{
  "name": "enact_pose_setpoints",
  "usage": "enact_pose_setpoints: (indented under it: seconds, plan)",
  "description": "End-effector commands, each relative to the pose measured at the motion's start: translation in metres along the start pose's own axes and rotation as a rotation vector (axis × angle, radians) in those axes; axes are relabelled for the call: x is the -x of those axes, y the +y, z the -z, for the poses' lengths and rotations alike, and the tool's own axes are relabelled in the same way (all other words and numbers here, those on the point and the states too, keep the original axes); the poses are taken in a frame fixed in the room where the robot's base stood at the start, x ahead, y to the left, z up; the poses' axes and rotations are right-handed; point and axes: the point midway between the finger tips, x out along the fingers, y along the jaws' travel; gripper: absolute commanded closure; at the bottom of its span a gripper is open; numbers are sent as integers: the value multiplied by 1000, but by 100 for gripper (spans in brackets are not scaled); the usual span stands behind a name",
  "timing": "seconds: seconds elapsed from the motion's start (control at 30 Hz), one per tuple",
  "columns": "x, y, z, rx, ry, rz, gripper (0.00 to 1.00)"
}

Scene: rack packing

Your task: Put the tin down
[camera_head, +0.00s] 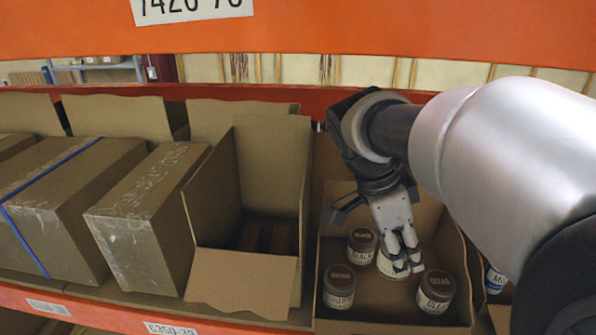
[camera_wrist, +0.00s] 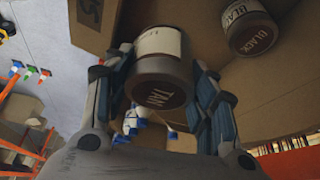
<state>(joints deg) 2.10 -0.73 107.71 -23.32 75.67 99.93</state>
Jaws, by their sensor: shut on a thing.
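My gripper (camera_head: 405,266) reaches down into an open cardboard box (camera_head: 333,205) on the shelf. It is shut on a tin (camera_wrist: 162,82) with a dark brown lid marked TAN and a pale label, held between both fingers in the wrist view. In the head view the fingers hide most of this tin, so whether it touches the box floor cannot be told. A tin marked BLACK (camera_head: 362,247) stands to the left of my gripper; it also shows in the wrist view (camera_wrist: 250,28), apart from the held tin.
In the same box, a brown-lidded tin (camera_head: 339,287) stands at front left and a tin marked CLEAR (camera_head: 436,291) at front right. A tall open carton (camera_head: 243,278) stands left of the box. An orange shelf beam (camera_head: 330,30) crosses above.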

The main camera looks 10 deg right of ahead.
Motion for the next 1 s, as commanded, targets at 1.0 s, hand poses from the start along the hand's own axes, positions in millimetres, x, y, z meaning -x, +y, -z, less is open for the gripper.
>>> enact_pose_setpoints:
  seconds: [1.0]
  plan:
    - [-92, 1, -38, -23, -2, -9, 74]
